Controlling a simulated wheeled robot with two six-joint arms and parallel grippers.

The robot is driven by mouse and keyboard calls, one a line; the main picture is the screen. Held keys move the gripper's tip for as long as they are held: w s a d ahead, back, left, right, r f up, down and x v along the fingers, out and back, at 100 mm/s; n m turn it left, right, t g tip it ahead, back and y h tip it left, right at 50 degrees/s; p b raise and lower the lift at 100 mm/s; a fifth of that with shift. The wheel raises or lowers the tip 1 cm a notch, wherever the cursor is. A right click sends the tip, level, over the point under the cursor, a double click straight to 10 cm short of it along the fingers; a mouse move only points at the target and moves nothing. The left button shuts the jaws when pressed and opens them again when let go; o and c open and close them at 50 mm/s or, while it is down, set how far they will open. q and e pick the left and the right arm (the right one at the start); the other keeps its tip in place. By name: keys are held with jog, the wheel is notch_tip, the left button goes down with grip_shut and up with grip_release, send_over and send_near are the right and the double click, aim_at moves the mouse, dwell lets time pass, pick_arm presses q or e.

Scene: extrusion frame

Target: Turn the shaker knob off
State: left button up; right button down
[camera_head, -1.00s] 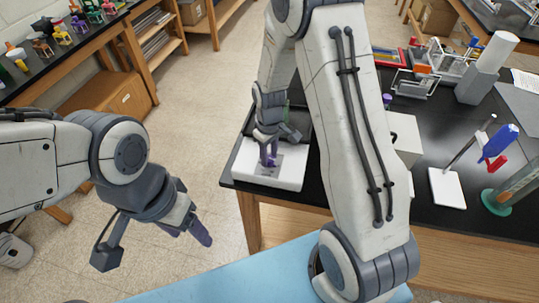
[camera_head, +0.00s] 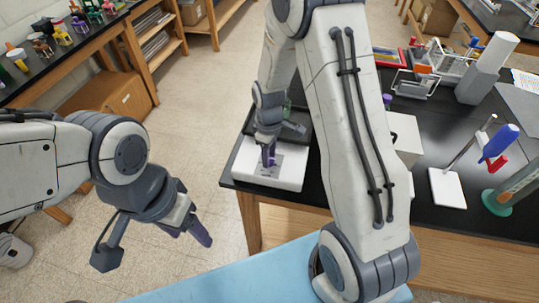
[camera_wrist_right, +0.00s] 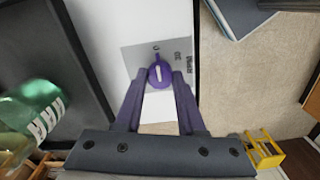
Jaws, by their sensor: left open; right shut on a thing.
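The shaker (camera_head: 284,180) is a white box with a dark tray on top, at the near left corner of the black bench. Its grey panel (camera_wrist_right: 139,62) carries a purple knob (camera_wrist_right: 158,86) with a white pointer line, roughly upright in the right wrist view, below a small round mark. My right gripper (camera_head: 269,162) points down at the panel. In the right wrist view its purple fingers (camera_wrist_right: 158,76) are shut on the knob, one at each side. My left gripper (camera_head: 196,230) hangs open and empty over the floor, well away from the shaker.
A clear green bottle (camera_wrist_right: 30,108) lies on the shaker's dark tray (camera_wrist_right: 66,52). A white stand plate with a rod (camera_head: 447,187) and a blue-and-red tool (camera_head: 497,146) are farther right on the bench. Floor left of the bench is open.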

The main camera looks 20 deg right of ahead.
jog(key=c, duration=0.5)
grip_release()
jog(key=shift+r, duration=0.15)
notch_tip(320, 180, up, 10)
jog(key=b, duration=0.2)
jog(key=shift+r, duration=0.15)
